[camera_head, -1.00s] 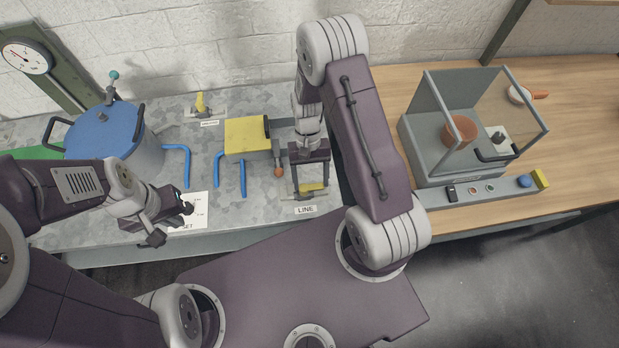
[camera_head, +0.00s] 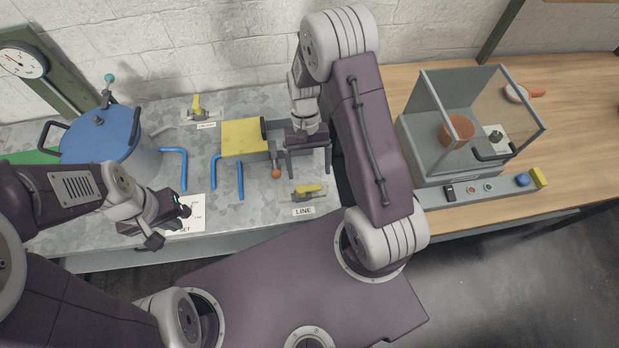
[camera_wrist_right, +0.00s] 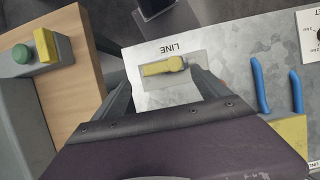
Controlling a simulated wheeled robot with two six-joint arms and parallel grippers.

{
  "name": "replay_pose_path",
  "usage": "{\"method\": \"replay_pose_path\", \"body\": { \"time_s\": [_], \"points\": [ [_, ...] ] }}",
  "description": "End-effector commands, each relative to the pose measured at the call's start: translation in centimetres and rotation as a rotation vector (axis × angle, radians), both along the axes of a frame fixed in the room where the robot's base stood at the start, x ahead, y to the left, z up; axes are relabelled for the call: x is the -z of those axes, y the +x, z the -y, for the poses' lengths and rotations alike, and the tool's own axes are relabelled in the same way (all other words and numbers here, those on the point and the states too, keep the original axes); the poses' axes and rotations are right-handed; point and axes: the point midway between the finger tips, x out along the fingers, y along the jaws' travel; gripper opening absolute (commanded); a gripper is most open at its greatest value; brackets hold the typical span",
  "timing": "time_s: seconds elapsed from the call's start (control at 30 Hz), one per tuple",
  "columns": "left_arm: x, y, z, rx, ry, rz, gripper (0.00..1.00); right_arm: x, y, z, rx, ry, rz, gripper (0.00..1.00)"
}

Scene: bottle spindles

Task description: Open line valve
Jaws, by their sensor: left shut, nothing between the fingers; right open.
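The line valve has a yellow lever (camera_head: 309,189) on a small metal plate, with a LINE label (camera_head: 303,211) in front of it. The lever lies sideways, roughly along its plate. In the right wrist view the yellow lever (camera_wrist_right: 163,66) shows just beyond the fingertips, along the length of the grey plate (camera_wrist_right: 190,82). My right gripper (camera_head: 308,175) is open and empty, behind and above the valve, with its fingers apart and clear of the lever. My left gripper (camera_head: 172,218) is shut and empty, over the counter at the left near a white card.
A yellow block (camera_head: 243,137), blue pipes (camera_head: 240,178) and an orange knob (camera_head: 276,173) lie left of the valve. A blue-lidded pot (camera_head: 100,137) stands far left. Another yellow-handled valve (camera_head: 197,104) is at the back. A clear-sided box (camera_head: 455,172) stands right.

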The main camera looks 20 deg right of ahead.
Motion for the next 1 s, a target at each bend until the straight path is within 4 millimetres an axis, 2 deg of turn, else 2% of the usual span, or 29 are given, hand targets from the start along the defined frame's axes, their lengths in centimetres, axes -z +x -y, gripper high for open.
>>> {"method": "replay_pose_path", "body": {
  "time_s": [0.1,0.23,0.8,0.87,0.9,1.0],
  "points": [
    [0.2,0.0,0.0,0.000,0.000,0.000,0.00,-2.1,1.0,0.4,0.002,0.000,0.004,0.85],
    [0.2,0.0,0.0,0.000,0.000,0.000,0.00,-3.3,1.4,0.6,0.001,0.000,0.002,0.85],
    [0.2,0.0,0.0,0.000,0.000,0.000,0.00,-3.8,1.5,0.5,-0.004,0.000,0.005,0.85],
    [0.2,0.0,0.0,0.000,0.000,0.000,0.00,-5.0,2.4,0.3,-0.012,-0.002,0.046,0.85],
    [0.2,0.0,0.0,0.000,0.000,0.000,0.00,-6.3,2.6,0.0,-0.020,-0.003,0.079,0.85],
    [0.4,0.0,0.0,0.000,0.000,0.000,0.00,-9.7,0.5,-0.6,-0.056,-0.014,0.162,0.85]
  ]
}}
